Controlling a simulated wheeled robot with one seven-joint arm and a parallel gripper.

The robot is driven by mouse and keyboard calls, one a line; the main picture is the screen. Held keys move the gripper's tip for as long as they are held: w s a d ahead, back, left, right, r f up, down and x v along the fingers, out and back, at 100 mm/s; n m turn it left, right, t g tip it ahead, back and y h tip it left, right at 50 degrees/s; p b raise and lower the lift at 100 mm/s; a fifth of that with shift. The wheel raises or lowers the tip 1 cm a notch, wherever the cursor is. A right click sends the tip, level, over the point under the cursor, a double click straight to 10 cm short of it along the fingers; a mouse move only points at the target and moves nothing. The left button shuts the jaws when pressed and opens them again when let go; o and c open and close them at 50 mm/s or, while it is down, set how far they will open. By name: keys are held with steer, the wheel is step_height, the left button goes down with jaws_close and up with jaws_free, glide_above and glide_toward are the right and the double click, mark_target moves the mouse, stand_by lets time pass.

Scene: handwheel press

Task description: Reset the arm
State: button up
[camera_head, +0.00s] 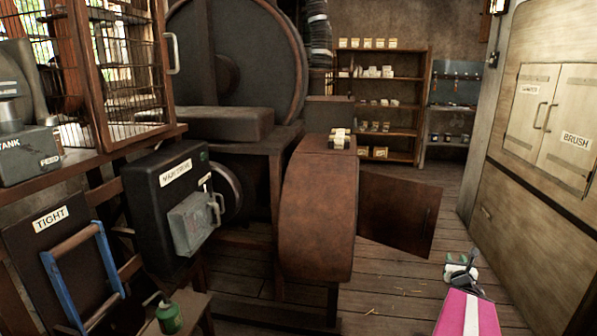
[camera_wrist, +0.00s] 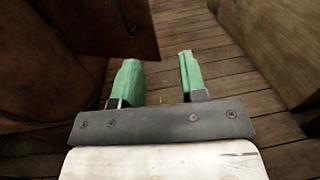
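My gripper (camera_wrist: 157,75) shows two green fingers set well apart with only floor between them, so it is open and empty. In the head view my gripper (camera_head: 461,266) is at the lower right, at the end of my pink and white arm, above the wooden floor. It is to the right of the brown rounded cabinet (camera_head: 318,215) and its open door (camera_head: 398,215). In the wrist view the dark open door (camera_wrist: 112,25) is beyond and left of the fingers, apart from them.
A light wall with a double-door cupboard marked BRUSH (camera_head: 568,105) stands at the right. Shelves (camera_head: 380,95) stand at the back. A black box with a grey handle (camera_head: 195,218), a blue frame (camera_head: 75,243) and a green can (camera_head: 169,317) are at the left. The floor (camera_head: 400,292) between is clear.

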steer(key=w+a+f+m+g+y, duration=0.15)
steer(key=a+f+m+g, duration=0.25)
steer(key=a+m, duration=0.45)
steer(key=w+a+f+m+g+h, duration=0.1)
steer(key=w+a+f+m+g, duration=0.35)
steer(key=m, duration=0.75)
steer(key=s+a+f+m+g+y, duration=0.1)
steer(key=s+a+m+g, duration=0.3)
steer(key=a, duration=0.7)
steer(key=s+a+f+m+g+y, duration=0.1)
steer(key=s+a+m+g+y, duration=0.2)
steer(key=a+m, duration=0.5)
steer(key=s+a+g, duration=0.1)
steer(key=a, duration=0.3)
steer(key=shift+s+g+y, duration=0.35)
steer(key=shift+s, duration=0.05)
